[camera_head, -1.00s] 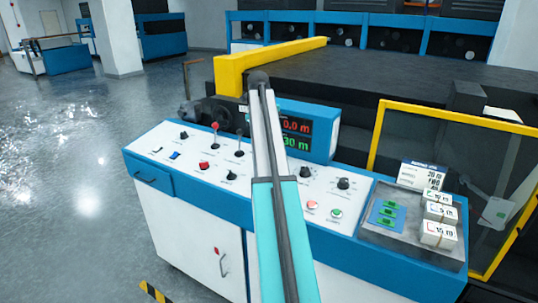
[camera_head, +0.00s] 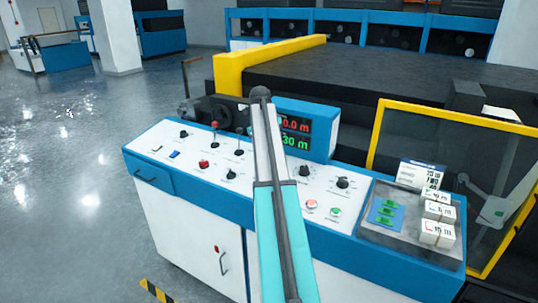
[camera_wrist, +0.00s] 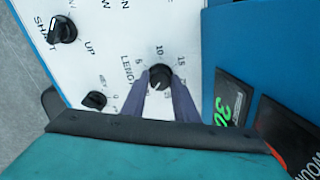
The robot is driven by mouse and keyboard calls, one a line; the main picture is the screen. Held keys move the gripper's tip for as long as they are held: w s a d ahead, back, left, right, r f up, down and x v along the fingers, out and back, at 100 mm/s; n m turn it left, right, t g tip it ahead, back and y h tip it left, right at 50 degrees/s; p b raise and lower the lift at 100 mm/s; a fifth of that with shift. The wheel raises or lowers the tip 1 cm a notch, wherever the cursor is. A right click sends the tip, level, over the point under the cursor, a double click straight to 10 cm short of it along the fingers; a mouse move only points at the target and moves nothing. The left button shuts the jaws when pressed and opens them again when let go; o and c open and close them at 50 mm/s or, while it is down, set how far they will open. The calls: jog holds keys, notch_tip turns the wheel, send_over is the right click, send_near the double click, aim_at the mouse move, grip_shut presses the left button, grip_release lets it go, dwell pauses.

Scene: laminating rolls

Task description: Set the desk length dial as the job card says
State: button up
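The length dial (camera_wrist: 160,77) is a black round knob on the white desk top, with printed numbers such as 5, 10 and 15 around it. In the wrist view my gripper (camera_wrist: 160,82) is over it, one dark finger on each side. I cannot tell whether the fingers press on the knob or stand just clear of it. In the head view my arm hides the gripper. The job card (camera_head: 422,173) stands at the right end of the desk; its print is too small to read surely. The desk display (camera_head: 295,133) shows red digits above a green 30 m.
Close to the dial are a shaft knob (camera_wrist: 62,30) and a small key switch (camera_wrist: 95,100). The desk also bears levers, a red button (camera_head: 204,163) and two more knobs. A grey tray (camera_head: 385,238) with white boxes lies at right. A yellow-framed guard (camera_head: 440,108) stands behind.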

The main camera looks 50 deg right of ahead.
jog(key=shift+d, duration=0.1)
jog(key=c, duration=0.5)
